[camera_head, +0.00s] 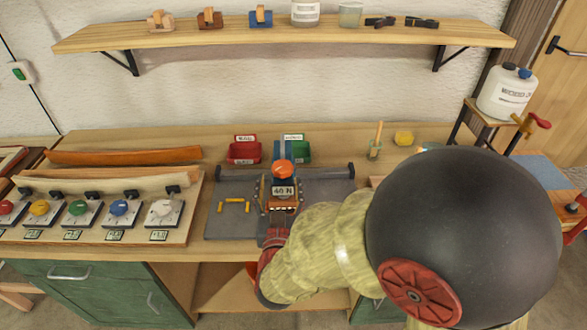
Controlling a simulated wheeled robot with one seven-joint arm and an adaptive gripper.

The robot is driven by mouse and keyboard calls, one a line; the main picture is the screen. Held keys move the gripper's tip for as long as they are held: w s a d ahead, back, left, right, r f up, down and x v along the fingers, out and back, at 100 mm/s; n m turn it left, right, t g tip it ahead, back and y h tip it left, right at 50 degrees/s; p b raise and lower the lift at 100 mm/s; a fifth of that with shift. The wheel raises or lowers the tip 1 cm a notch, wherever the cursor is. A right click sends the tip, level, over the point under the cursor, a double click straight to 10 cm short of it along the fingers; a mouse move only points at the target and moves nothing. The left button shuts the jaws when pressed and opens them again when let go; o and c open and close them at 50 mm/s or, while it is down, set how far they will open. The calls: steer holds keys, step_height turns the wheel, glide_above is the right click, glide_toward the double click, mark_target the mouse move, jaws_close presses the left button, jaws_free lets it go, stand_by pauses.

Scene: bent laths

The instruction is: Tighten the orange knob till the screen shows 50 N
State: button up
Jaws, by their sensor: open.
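The orange knob (283,168) sits on top of a small device on the grey work mat (335,215), near the middle of the bench. Just below the knob, the device's screen (283,191) reads 40 N. My arm reaches in from the right, and its end bends towards the device from the front. My gripper (276,229) is small and partly hidden by my wrist. It is open, in front of and below the screen, apart from the knob. Nothing shows between its fingers.
A dark bar (325,172) runs behind the device. Red (243,152) and green (303,152) bins stand behind it. Several small yellow pieces (234,201) lie left of it. A board with coloured dials (78,208) and bent laths (125,156) fill the left. My arm covers the right front.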

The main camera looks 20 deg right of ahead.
mark_target(282, 173)
steer(key=shift+s+d, duration=0.1)
steer(key=shift+d, duration=0.25)
steer(key=b+x, duration=0.2)
steer(key=x, duration=0.5)
steer(key=shift+w+r, duration=0.15)
steer(key=shift+w, duration=0.15)
steer(key=shift+c, duration=0.8)
steer(key=c, duration=1.1)
